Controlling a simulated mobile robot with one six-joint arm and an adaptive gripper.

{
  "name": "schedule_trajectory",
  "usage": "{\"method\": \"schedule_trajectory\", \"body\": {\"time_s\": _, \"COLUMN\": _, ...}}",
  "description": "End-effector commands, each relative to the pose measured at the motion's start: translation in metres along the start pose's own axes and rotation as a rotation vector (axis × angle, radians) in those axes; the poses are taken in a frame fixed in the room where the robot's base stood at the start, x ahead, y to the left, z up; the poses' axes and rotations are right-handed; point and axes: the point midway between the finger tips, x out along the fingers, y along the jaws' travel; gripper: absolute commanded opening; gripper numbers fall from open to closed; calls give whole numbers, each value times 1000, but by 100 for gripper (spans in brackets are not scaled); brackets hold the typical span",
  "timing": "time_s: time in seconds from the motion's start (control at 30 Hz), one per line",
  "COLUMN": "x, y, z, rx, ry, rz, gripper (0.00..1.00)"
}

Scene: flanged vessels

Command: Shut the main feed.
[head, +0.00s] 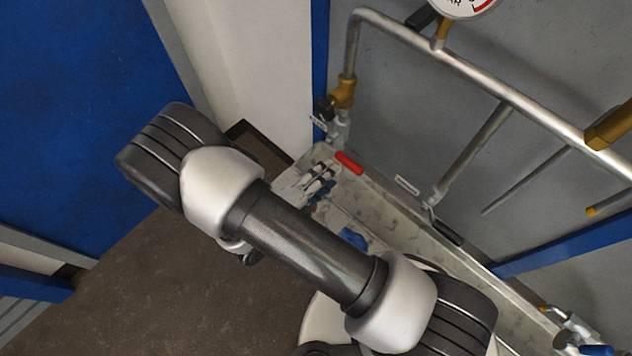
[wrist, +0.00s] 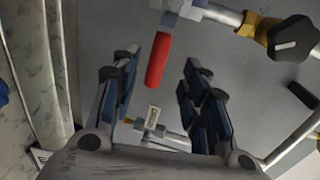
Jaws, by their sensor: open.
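A red lever handle (head: 348,163) shows in the head view at the foot of the left down-pipe. In the wrist view the red handle (wrist: 158,60) hangs from a metal pipe fitting (wrist: 182,9) at the top. My gripper (wrist: 162,70) is open, with its fingers on either side of the handle's lower part in the picture. The handle is nearer the left finger. I cannot tell whether it is between the fingers in depth. In the head view my gripper (head: 318,184) is small and partly hidden by my arm. No tag is readable, so the main feed cannot be identified by name.
A dark knob (wrist: 293,38) on a brass fitting sits right of the red handle. A black lever (head: 448,233) and a blank-looking tag (head: 407,185) are farther right. A metal trough (head: 390,220) runs below the pipes. A pale post (head: 255,70) stands left.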

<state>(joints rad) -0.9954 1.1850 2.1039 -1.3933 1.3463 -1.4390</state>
Motion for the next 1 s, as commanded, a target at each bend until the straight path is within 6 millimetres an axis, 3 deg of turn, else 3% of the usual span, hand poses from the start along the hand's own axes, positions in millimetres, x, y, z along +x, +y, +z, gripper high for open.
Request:
{"method": "schedule_trajectory", "body": {"time_s": 0.1, "x": -21, "y": 0, "z": 1, "rx": 0, "ry": -4, "rz": 0, "gripper": 41}}
{"method": "schedule_trajectory", "body": {"time_s": 0.3, "x": -37, "y": 0, "z": 0, "rx": 0, "ry": 0, "rz": 0, "gripper": 41}}
{"method": "schedule_trajectory", "body": {"time_s": 0.87, "x": -38, "y": 0, "z": 0, "rx": 0, "ry": 1, "rz": 0, "gripper": 41}}
{"method": "schedule_trajectory", "body": {"time_s": 1.0, "x": -35, "y": -8, "z": -2, "rx": 61, "ry": 38, "rz": 13, "gripper": 41}}
